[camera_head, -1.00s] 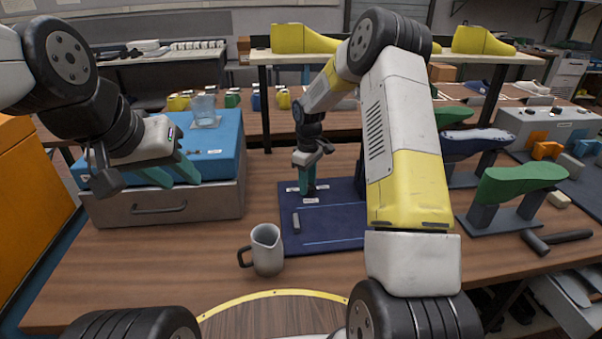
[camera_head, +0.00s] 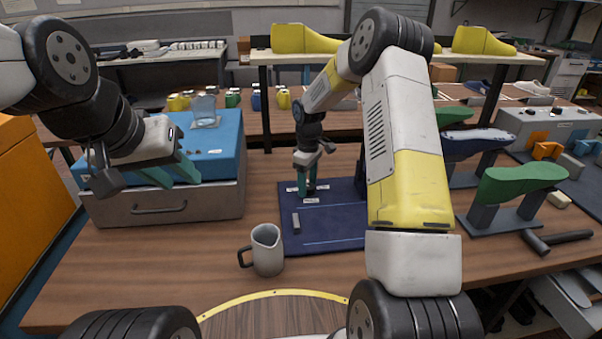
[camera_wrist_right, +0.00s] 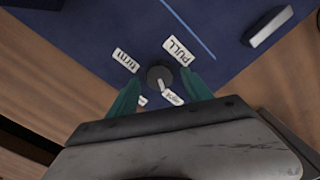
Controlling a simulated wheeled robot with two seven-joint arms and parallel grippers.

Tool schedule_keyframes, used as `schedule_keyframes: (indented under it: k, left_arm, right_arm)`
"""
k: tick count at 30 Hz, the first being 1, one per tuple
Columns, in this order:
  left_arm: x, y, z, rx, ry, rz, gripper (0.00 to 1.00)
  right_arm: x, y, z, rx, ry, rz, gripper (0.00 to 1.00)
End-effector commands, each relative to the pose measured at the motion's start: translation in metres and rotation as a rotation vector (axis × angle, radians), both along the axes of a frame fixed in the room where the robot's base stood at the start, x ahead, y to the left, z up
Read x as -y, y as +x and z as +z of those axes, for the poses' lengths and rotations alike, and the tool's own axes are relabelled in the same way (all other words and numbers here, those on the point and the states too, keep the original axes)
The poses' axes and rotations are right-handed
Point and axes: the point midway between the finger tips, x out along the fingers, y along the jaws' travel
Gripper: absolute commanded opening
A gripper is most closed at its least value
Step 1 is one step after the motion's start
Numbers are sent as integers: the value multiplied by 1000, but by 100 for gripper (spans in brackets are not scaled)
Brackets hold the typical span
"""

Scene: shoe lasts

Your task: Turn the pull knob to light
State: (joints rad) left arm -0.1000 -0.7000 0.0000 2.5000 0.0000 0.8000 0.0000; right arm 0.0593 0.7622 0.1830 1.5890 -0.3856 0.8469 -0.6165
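A small round dark knob (camera_wrist_right: 158,76) with a pale pointer sits on the dark blue mat (camera_head: 340,222) among several white labels. One label (camera_wrist_right: 180,51) reads PULL. The pointer aims toward a label (camera_wrist_right: 172,97) on the near side, between the fingers. My right gripper (camera_wrist_right: 162,90) is open; its teal fingers are apart on either side of the knob, and contact cannot be told. In the head view my right gripper (camera_head: 307,188) points down over the mat's back left, where its fingers hide the knob. My left gripper (camera_head: 177,178) is open and empty by the blue-topped drawer box (camera_head: 212,146).
A grey bar (camera_head: 296,222) lies on the mat; it also shows in the wrist view (camera_wrist_right: 268,26). A clear glass (camera_head: 204,110) stands on the box. Green shoe lasts (camera_head: 520,182) and a hammer (camera_head: 560,238) are at right.

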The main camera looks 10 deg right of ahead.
Motion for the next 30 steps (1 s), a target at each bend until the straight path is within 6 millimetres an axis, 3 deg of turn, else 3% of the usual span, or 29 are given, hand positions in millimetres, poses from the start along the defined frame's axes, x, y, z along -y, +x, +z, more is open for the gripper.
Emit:
schedule_keyframes:
  k: [7, 15, 21, 30]
  left_arm:
    - [0, 0, 0, 0, 0, 0, 36]
    - [0, 0, 0, 0, 0, 0, 36]
    - [0, 0, 0, 0, 0, 0, 36]
    - [0, 0, 0, 0, 0, 0, 36]
  right_arm:
    - [0, 0, 7, 0, 0, -1, 58]
    - [0, 0, 52, 3, 0, 0, 58]
    - [0, 0, 74, 1, -1, 0, 58]
    - [0, 0, 78, -1, 1, 0, 58]
